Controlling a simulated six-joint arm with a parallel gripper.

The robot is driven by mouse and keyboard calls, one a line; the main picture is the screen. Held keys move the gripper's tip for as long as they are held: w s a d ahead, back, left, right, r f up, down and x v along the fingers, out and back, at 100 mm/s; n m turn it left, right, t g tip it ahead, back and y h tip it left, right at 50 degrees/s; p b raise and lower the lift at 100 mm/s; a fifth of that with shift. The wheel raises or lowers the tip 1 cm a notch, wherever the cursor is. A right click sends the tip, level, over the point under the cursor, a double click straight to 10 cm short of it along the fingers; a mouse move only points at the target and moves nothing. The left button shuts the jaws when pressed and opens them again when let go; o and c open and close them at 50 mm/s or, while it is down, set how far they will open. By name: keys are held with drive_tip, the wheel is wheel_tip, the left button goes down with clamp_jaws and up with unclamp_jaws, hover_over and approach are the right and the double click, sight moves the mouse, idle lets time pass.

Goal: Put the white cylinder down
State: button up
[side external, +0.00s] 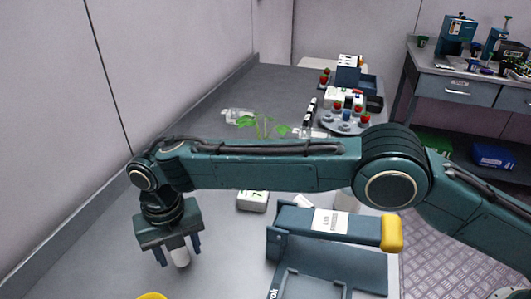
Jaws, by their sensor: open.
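A yellow round item (152,296) is cut off at the bottom edge. A white box with a green number (252,201) and a teal device with a yellow-ended handle (330,225) stand to the right. A plant (262,126) and a round tray (343,127) are farther back.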

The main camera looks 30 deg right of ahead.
sight(180, 252)
wheel_tip(180, 252, up, 12)
drive_tip(key=shift+r, duration=0.15)
idle(0.7)
idle(0.5)
